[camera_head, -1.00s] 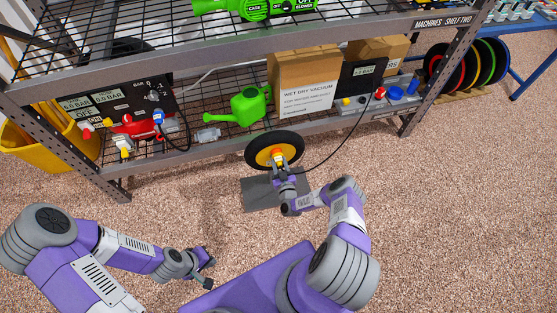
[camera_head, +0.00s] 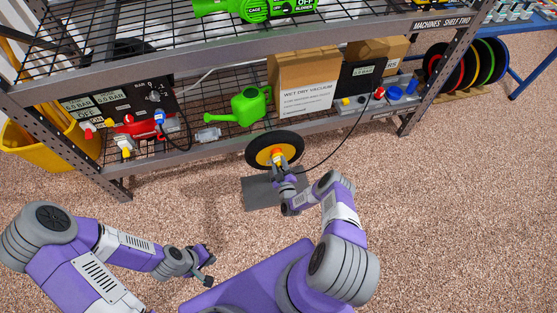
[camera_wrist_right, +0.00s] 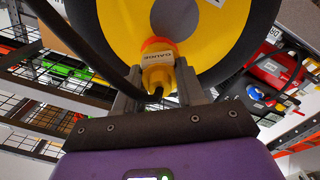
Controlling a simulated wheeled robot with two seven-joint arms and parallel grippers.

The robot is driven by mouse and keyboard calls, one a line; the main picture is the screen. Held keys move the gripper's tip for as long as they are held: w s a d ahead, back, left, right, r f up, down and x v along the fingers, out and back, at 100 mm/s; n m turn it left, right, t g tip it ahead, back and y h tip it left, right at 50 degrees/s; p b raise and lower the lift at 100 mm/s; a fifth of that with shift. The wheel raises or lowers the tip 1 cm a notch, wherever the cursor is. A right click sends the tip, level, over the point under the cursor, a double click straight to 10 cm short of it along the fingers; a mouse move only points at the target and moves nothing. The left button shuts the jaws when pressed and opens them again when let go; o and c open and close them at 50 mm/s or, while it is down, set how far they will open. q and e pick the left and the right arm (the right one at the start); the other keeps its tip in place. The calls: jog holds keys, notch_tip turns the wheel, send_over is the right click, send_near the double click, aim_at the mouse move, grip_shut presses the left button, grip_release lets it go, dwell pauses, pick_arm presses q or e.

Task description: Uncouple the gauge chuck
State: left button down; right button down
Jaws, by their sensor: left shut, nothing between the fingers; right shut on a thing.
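The gauge chuck (camera_wrist_right: 157,72) is yellow with an orange-red end and a "GAUGE" label. It sits in front of the yellow hub of the wheel (camera_wrist_right: 221,43), which has a black tyre. My right gripper (camera_wrist_right: 158,90) is shut on the chuck, one finger on each side. Whether the chuck is still on the valve is hidden. In the head view the wheel (camera_head: 262,155) stands upright on a grey plate (camera_head: 262,194), with my right gripper (camera_head: 281,166) at its hub. A black hose (camera_head: 335,144) runs from there to the shelf. My left gripper (camera_head: 207,280) is shut and empty above the carpet.
The steel shelf (camera_head: 225,136) stands behind the wheel, with a green watering can (camera_head: 249,104), a cardboard box (camera_head: 303,86) and a black gauge panel (camera_head: 360,77). A yellow bin (camera_head: 45,145) is at left. The carpet around the plate is clear.

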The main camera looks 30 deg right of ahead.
jog(key=shift+s+a+p, duration=0.15)
jog(key=shift+s+p, duration=0.2)
jog(key=shift+s, duration=0.3)
dwell(0.4)
jog(key=shift+p+v, duration=0.55)
jog(key=shift+v, duration=0.7)
